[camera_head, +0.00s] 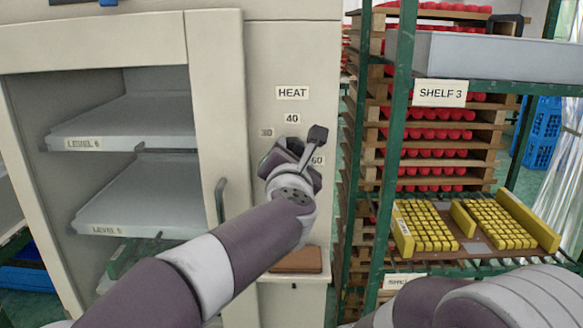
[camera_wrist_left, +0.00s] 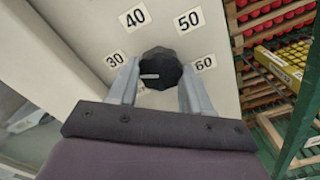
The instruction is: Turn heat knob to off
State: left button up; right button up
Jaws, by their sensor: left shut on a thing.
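The heat knob (camera_wrist_left: 161,66) is black and round with a white pointer mark. In the left wrist view the mark lies toward the left, just below the 30 label (camera_wrist_left: 115,60). My left gripper (camera_wrist_left: 160,72) is shut on the knob, one finger on each side. In the head view my left gripper (camera_head: 291,155) is against the cabinet's front panel under the HEAT label (camera_head: 292,92) and hides the knob. My right gripper is out of view.
The white cabinet (camera_head: 120,38) has a framed window with shelves inside and a door handle (camera_head: 220,200) left of my arm. A green rack (camera_head: 396,120) with red items and a yellow-block tray (camera_head: 480,247) stands close on the right.

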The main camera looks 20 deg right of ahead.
pick_arm(q)
jog(key=n+b, duration=0.2)
jog(key=n, duration=0.3)
jog(key=n+b, duration=0.3)
jog(key=n, duration=0.2)
jog(key=shift+d+f+b, duration=0.1)
jog(key=shift+f+b, duration=0.1)
jog(key=shift+b, duration=0.1)
jog(key=shift+n, duration=0.4)
jog(key=o, duration=1)
jog(key=shift+o, duration=0.2)
jog(key=shift+r, duration=0.15)
jog(key=b+v, duration=0.2)
jog(key=v, duration=1)
jog(key=shift+s, duration=0.4)
